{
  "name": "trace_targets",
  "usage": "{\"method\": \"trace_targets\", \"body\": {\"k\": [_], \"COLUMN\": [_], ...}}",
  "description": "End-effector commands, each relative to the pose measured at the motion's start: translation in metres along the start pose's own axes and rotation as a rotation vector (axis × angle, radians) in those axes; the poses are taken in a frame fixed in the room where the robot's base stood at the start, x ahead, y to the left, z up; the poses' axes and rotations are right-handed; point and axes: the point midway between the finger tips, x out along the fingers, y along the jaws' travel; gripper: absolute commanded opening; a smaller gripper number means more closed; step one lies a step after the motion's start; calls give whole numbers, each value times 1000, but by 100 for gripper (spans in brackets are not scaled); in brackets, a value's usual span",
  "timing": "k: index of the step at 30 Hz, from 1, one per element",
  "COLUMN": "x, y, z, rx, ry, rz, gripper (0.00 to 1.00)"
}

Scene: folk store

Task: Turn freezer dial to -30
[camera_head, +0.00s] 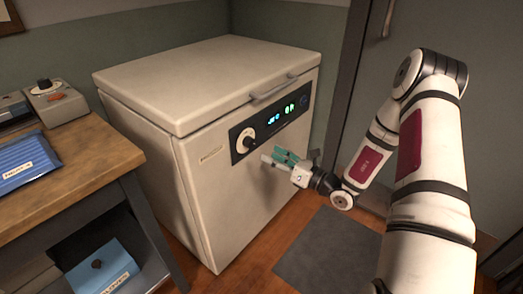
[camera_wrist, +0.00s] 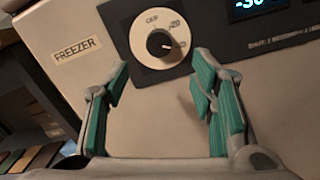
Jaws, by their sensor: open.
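The white chest freezer (camera_head: 225,180) stands with its lid shut. Its black control panel (camera_head: 272,123) carries a dial and lit displays. The freezer dial (camera_head: 246,142) is a black knob on a pale round plate; it also shows in the wrist view (camera_wrist: 161,44), where its pale mark points to the lower right. The wrist view shows a blue display (camera_wrist: 257,5), partly cut off, that seems to read -30. My gripper (camera_head: 274,157) is open in front of the freezer, just below the panel. In the wrist view my gripper (camera_wrist: 165,90) has teal fingers spread apart below the dial, holding nothing.
A lid handle (camera_head: 273,90) sticks out above the panel. A grey mat (camera_head: 325,250) lies on the floor. A dark door stands behind my arm.

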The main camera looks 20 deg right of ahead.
Motion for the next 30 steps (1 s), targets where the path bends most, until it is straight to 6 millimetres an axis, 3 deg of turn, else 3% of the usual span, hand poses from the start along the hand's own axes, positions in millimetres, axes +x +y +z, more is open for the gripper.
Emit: {"method": "trace_targets", "body": {"k": [3,9,25,28,30], "x": [-19,-34,-34,-30,-24], "y": [-1,0,1,10,27], "z": [0,0,0,7,18], "rx": [0,0,-2,-27,-70], "ry": [-1,0,1,10,27], "rz": [-2,0,3,37,95], "gripper": [51,51,51,51,51]}}
